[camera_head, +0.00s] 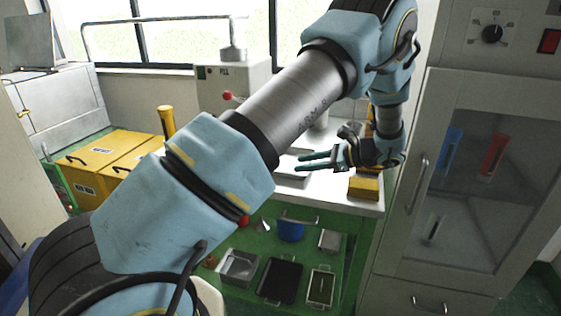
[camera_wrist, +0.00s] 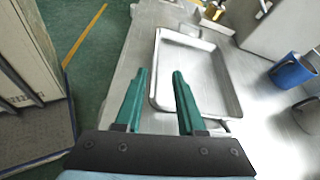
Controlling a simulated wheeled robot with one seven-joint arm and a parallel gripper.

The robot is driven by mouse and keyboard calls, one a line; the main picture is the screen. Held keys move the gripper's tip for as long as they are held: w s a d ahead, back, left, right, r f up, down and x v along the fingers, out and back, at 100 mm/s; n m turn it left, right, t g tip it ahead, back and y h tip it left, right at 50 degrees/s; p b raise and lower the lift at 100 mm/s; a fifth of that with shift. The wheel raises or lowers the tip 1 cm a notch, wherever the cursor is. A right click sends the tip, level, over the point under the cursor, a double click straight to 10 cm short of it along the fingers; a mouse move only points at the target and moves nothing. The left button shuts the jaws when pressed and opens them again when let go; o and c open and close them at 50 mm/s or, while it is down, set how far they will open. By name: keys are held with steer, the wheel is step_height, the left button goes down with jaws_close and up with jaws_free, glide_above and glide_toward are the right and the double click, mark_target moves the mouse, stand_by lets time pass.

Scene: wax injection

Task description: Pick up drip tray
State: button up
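The drip tray, a shallow rectangular metal tray (camera_wrist: 205,75), lies on a light metal worktop in the wrist view. Its near left part is partly hidden by my right finger. My gripper (camera_wrist: 160,72) has two green fingers, spread apart with a clear gap and nothing held. In the picture, the tray's left rim runs between the fingertips; I cannot tell how high they are above it or whether they touch. In the head view, my gripper (camera_head: 303,162) points left over the white table, beside a grey tray (camera_head: 291,168) partly hidden by my arm.
A blue mug (camera_wrist: 290,72) stands right of the tray. A yellow block (camera_head: 364,187) sits on the white table's front right. A glass-door cabinet (camera_head: 455,170) stands close right. Below, a green surface holds a metal pan (camera_head: 238,268) and a black tray (camera_head: 280,280).

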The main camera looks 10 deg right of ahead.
steer(key=p+x, duration=0.1)
steer(key=x, duration=0.2)
steer(key=shift+a, duration=0.2)
steer(key=p+x, duration=0.1)
steer(key=x, duration=0.2)
steer(key=p+x, duration=0.1)
steer(key=x, duration=0.1)
steer(key=shift+s+f+p, duration=0.3)
steer(key=shift+f+p, duration=0.05)
steer(key=shift+f, duration=0.05)
steer(key=shift+w+f, duration=0.1)
steer(key=shift+f, duration=0.1)
jaws_close()
stand_by(0.6)
